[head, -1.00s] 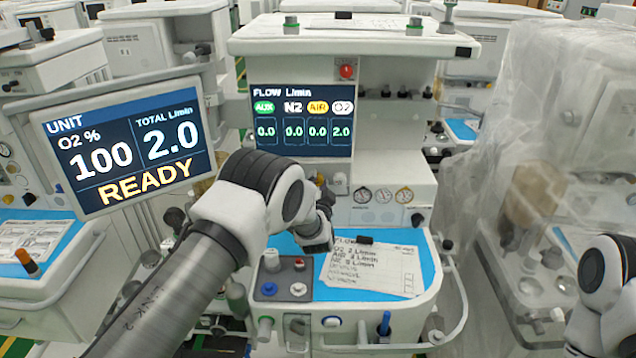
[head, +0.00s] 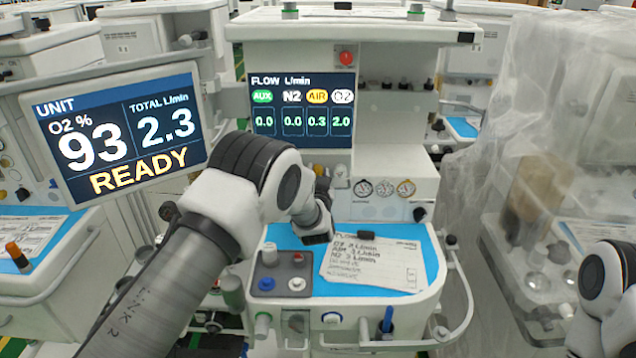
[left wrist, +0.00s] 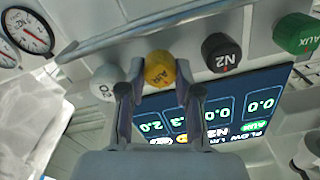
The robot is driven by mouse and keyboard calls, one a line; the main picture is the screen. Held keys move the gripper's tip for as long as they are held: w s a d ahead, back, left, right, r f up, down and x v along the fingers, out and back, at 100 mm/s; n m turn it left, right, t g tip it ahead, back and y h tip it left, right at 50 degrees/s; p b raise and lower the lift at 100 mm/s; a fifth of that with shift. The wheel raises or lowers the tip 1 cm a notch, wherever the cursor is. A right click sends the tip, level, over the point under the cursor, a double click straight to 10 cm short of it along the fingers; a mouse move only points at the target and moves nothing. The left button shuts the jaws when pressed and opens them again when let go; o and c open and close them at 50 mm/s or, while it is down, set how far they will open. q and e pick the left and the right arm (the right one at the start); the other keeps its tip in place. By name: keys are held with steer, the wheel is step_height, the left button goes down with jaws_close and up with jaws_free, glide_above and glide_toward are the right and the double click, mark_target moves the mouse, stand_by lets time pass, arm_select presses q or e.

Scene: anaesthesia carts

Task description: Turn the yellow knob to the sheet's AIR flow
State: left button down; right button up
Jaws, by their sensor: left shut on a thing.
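The yellow AIR knob (left wrist: 158,66) sits between the white O2 knob (left wrist: 104,85) and the black N2 knob (left wrist: 221,52) in the left wrist view. My left gripper (left wrist: 160,84) is shut on the yellow knob, one finger on each side. In the head view my left arm hides the knob and fingertips. The flow display (head: 302,112) reads AUX 0.0, N2 0.0, AIR 0.3, O2 2.0. The paper sheet (head: 372,263) lies on the blue worktop; its small handwriting has an AIR line that looks like 3 L/min, but the digit is blurred. My right gripper is out of view.
The unit screen (head: 118,135) shows O2 93 %, total 2.3 and READY. A green AUX knob (left wrist: 297,34) is beyond the N2 knob. Round gauges (head: 384,188) are right of my left wrist. A plastic-draped cart (head: 530,170) stands at the right.

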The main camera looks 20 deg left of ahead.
arm_select(q)
steer(key=n+b, duration=0.4)
steer(key=n, duration=0.1)
steer(key=n+b, duration=0.4)
steer(key=n, duration=0.1)
steer(key=shift+a+f+b, duration=0.15)
steer(key=shift+b, duration=0.15)
steer(key=n+b, duration=0.9)
steer(key=shift+n+b, duration=0.9)
steer(key=shift+n, duration=0.1)
steer(key=shift+r+n+b, duration=0.25)
steer(key=shift+n+b, duration=0.2)
steer(key=shift+n, duration=0.05)
steer(key=shift+w, duration=0.1)
